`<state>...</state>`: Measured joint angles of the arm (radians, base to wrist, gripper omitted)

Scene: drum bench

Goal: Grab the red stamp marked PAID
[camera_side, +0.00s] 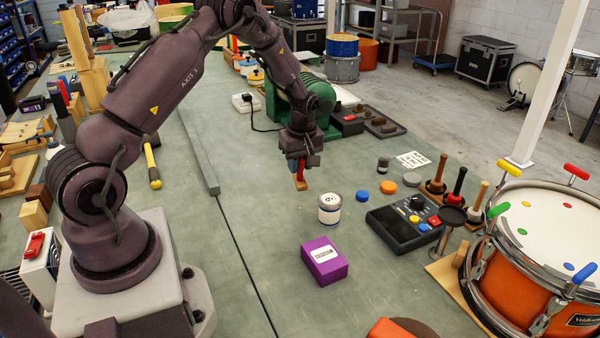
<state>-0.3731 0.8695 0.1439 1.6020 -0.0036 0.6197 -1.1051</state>
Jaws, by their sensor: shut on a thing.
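My gripper (299,167) points down over the middle of the bench, shut on a small red stamp (300,182). Only its lower red part and a tan edge show below the fingers. The PAID marking cannot be read at this size, and the upper part is hidden by the jaws. Whether its underside touches the bench or hangs just above it, I cannot tell.
A white jar (329,209) and a purple box (324,262) stand in front of my gripper. A dark control box (403,228), a rack of wood-handled tools (455,193) and an orange drum (525,290) are at right. A green machine (290,110) stands behind.

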